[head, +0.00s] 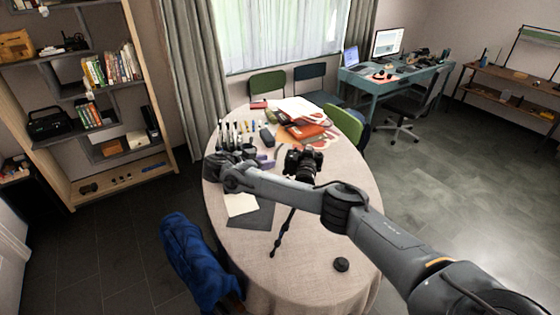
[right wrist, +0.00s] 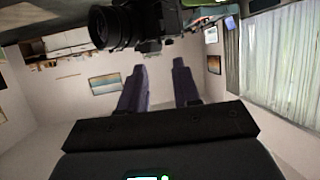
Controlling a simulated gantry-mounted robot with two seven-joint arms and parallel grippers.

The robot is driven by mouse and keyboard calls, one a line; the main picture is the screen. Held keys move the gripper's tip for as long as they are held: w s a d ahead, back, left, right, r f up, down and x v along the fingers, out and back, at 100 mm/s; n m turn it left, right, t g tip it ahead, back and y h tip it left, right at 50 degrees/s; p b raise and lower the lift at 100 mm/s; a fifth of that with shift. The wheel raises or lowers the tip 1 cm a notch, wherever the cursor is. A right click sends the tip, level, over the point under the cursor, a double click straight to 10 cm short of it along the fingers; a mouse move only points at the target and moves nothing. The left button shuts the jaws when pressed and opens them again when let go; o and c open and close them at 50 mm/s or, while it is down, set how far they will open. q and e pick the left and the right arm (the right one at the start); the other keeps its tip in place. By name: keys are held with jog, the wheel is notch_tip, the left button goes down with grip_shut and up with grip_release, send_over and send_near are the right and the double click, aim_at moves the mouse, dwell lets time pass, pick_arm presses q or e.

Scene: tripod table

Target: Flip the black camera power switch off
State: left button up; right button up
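The black camera (head: 303,161) sits on a small black tripod (head: 282,236) on the oval table (head: 330,225). My right arm crosses in front of the tripod from the lower right. My right gripper (head: 269,160) is left of the camera, with its purplish fingers toward it. In the right wrist view the two fingers (right wrist: 159,70) are apart with nothing between them. The camera (right wrist: 122,26) shows there at the top edge, beyond the fingertips and partly cut off. The power switch cannot be made out. My left gripper is not in view.
Pens and dark holders (head: 236,132) stand at the table's left side, by my gripper. Papers and red folders (head: 304,128) lie behind the camera. A small round black object (head: 341,264) lies near the front. A blue garment (head: 195,262) hangs at the front left. The front right tabletop is mostly clear.

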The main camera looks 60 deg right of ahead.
aim_at(288, 159)
jog(key=x, duration=0.8)
